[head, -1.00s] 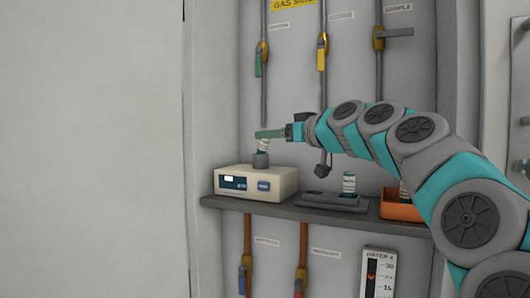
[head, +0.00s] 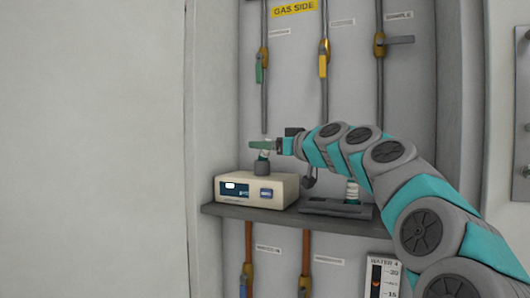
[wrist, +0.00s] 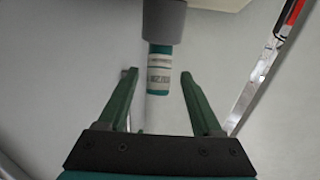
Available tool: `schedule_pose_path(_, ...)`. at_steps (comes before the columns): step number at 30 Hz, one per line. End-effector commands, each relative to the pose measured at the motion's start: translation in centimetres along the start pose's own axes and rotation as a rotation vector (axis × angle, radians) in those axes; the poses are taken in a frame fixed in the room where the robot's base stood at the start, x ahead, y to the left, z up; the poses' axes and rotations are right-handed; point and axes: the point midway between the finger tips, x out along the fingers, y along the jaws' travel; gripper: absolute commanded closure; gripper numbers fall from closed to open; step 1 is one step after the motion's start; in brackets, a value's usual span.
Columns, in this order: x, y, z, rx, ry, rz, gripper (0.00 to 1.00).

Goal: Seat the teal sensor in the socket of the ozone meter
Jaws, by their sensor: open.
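The teal sensor (wrist: 160,68), with a white printed label and teal bands, meets the grey socket (wrist: 163,18) at the top of the wrist view. It looks in line with the socket, but its depth inside is hidden. In the head view a sliver of the sensor (head: 265,155) shows between the socket (head: 261,168) and my gripper. The cream ozone meter (head: 282,190) sits on the shelf below. My gripper (head: 257,144) is open. In the wrist view its green fingers (wrist: 160,75) stand either side of the sensor with gaps.
A dark stand (head: 325,207) with a ribbed white cylinder (head: 352,190) is right of the meter on the grey shelf (head: 255,214). Pipes with green (head: 260,70) and yellow valves (head: 323,62) run up the back wall. The cabinet side is at left.

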Motion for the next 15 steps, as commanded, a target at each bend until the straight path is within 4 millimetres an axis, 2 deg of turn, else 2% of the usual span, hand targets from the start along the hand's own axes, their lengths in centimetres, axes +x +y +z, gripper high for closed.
schedule_pose_path(6,2.6,0.3,0.1,0.0,-0.001,0.002,0.33)
schedule_pose_path(15,3.4,0.2,0.1,0.001,0.0,0.001,0.33)
